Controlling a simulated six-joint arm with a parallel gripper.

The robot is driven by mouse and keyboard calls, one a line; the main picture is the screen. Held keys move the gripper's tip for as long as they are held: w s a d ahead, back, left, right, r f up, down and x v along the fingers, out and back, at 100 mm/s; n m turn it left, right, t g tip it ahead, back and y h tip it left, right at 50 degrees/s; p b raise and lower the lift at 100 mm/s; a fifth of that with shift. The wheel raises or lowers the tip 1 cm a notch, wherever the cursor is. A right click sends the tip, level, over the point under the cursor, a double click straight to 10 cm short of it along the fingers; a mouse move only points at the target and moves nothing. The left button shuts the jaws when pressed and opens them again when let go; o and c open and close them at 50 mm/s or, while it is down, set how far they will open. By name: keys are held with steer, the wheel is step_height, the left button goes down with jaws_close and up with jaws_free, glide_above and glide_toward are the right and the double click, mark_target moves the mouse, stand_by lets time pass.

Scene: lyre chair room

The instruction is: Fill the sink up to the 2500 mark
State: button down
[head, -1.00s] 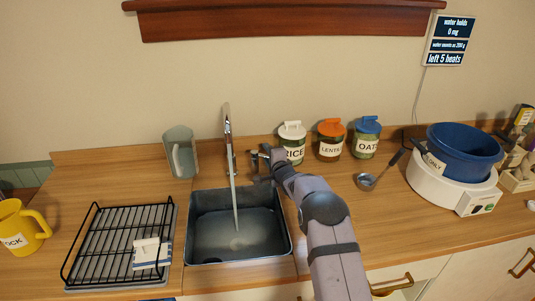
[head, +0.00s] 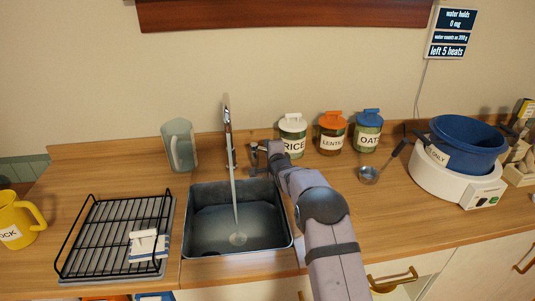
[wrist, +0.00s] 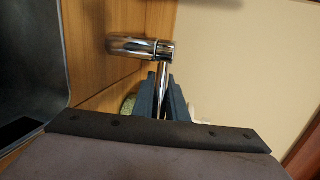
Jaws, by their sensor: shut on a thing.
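The dark sink (head: 205,245) is set in the wooden counter. The chrome tap (head: 228,125) stands behind it, and a thin stream of water (head: 235,200) falls from it to the sink floor. I cannot make out a water level or a 2500 mark. My gripper (head: 262,152) is at the right of the tap, behind the sink's right rear corner. In the wrist view, its dark jaws (wrist: 163,100) are closed around the thin chrome lever (wrist: 162,80), which joins a thicker chrome body (wrist: 130,45).
A wire rack (head: 115,235) and yellow jug (head: 15,225) are left; a pale translucent jug (head: 178,145) is behind. RICE (head: 292,138), LENTILS (head: 332,132) and OATS (head: 368,130) jars, a ladle (head: 370,174) and a blue tub (head: 465,145) are right. A wall display (head: 450,33) reads "left 5 beats".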

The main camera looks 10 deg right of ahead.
steer(key=shift+s+r+m+h+b, duration=0.15)
steer(key=shift+m+h+b, duration=0.25)
steer(key=shift+b, duration=0.9)
steer(key=c, duration=1.8)
jaws_free()
steer(key=shift+o, duration=0.2)
steer(key=shift+s, duration=0.1)
steer(key=b+v, duration=0.2)
steer(key=v, duration=0.5)
steer(key=shift+s, duration=0.1)
